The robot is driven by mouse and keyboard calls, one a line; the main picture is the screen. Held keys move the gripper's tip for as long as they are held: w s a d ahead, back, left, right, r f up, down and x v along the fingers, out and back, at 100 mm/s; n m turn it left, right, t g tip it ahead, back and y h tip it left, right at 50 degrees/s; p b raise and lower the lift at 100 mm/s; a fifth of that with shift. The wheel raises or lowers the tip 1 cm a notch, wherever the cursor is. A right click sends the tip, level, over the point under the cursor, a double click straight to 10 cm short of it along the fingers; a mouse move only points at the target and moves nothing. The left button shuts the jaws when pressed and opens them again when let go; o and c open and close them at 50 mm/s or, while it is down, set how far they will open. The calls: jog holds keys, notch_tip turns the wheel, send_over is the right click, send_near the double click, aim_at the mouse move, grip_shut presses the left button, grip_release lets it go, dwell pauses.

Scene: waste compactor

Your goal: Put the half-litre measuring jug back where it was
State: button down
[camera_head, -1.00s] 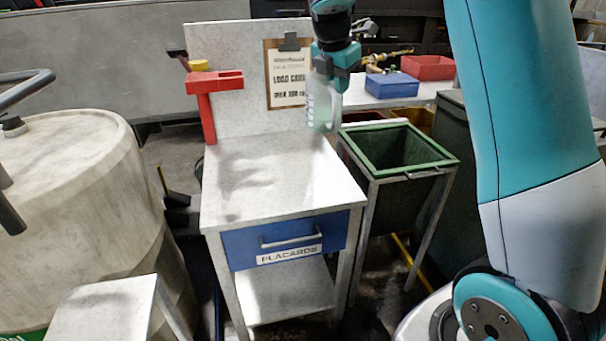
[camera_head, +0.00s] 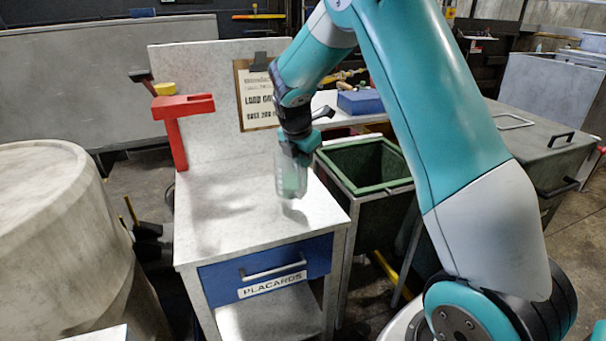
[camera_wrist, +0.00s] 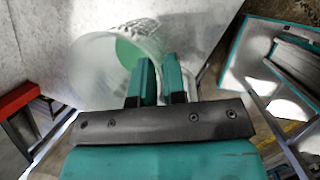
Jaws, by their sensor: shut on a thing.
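The measuring jug (camera_head: 291,176) is translucent, with a pale green tint. My gripper (camera_head: 297,148) is shut on it near its top and holds it upright over the right part of the white work table (camera_head: 215,215). In the wrist view the jug (camera_wrist: 95,75) appears from above as a round open rim, with my gripper's two teal fingers (camera_wrist: 160,85) closed at its near side. I cannot tell whether the jug's base touches the table top.
A red bracket (camera_head: 183,105) stands at the table's back left. A clipboard (camera_head: 256,95) hangs on the back panel. A green-rimmed bin (camera_head: 345,158) is right of the table. A blue drawer (camera_head: 230,278) is below the top. The top's left and middle are clear.

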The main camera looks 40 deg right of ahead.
jog(key=shift+f, duration=2.2)
jog(key=c, duration=1.2)
grip_release()
jog(key=shift+f, duration=0.15)
jog(key=shift+o, duration=0.2)
jog(key=v, duration=1.1)
jog(key=shift+f, duration=0.1)
jog(key=s+a+r+m+y, duration=0.2)
jog(key=s+a+m, duration=0.1)
jog(key=s+a, duration=0.4)
jog(key=s+a+r+m+y, duration=0.2)
jog(key=s+a+r+m, duration=0.15)
jog(key=s+a, duration=0.35)
jog(key=s+a+m+g+y, duration=0.1)
jog(key=s+a+m, duration=0.2)
jog(key=s+a, duration=0.2)
jog(key=s+a+m+g+y, duration=0.1)
jog(key=s+a+m, duration=0.3)
jog(key=s, duration=0.7)
jog(key=shift+a+f+y, duration=0.2)
jog(key=shift+a+y, duration=0.45)
jog(key=shift+y, duration=0.15)
